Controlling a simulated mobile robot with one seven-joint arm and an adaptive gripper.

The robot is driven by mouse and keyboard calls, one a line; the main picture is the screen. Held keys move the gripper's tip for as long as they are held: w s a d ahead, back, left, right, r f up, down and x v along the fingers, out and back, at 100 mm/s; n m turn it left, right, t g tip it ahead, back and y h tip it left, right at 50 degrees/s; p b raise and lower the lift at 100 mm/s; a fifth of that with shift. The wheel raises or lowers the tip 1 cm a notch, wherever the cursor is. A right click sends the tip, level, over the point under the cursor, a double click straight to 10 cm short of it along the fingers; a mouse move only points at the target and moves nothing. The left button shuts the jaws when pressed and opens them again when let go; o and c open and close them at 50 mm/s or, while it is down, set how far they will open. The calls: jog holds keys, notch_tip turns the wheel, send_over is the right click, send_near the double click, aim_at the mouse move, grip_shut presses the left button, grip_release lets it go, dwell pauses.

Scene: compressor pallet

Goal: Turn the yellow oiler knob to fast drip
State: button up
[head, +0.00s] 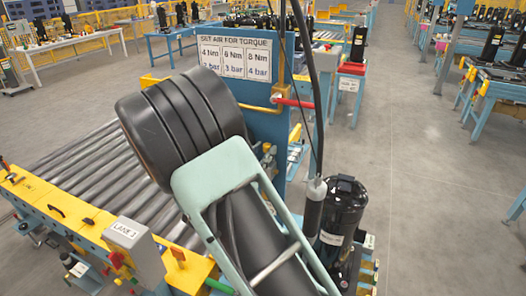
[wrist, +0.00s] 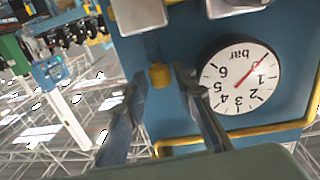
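The yellow oiler knob (wrist: 160,75) shows in the wrist view, on the blue panel left of the round gauge. My gripper (wrist: 159,79) has its two fingers apart, one on each side of the knob. A gap shows between the left finger and the knob. The right finger is very close to the knob; I cannot tell whether it touches. In the head view my arm hides the knob and my fingertips. I cannot make out any drip marking near the knob.
The white bar gauge (wrist: 238,85) appears upside down, its red needle near 0. A yellow pipe (wrist: 240,133) runs around it. In the head view, a torque sign (head: 235,58) tops the blue panel (head: 262,123), a red handle (head: 294,102) sticks out right, and a black compressor (head: 343,215) stands nearer.

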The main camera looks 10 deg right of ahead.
jog(key=shift+c, duration=0.4)
grip_shut()
jog(key=shift+s+d+f+n+b, duration=0.1)
jog(key=shift+n+b, duration=0.2)
jog(key=n+t+y+b, duration=0.1)
jog(key=y+b, duration=0.1)
jog(key=n+t+y+b, duration=0.1)
jog(key=n+y+b, duration=0.1)
jog(key=y, duration=0.1)
jog(key=d+n+t+y+b, duration=0.1)
jog(key=n+y+b, duration=0.1)
jog(key=b, duration=0.1)
jog(key=shift+s+t+y, duration=0.2)
jog(key=shift+t+y, duration=0.1)
jog(key=shift+y, duration=0.1)
jog(key=shift+d, duration=0.1)
jog(key=shift+n+y+b, duration=0.3)
jog(key=shift+n+y, duration=0.1)
jog(key=shift+y, duration=0.1)
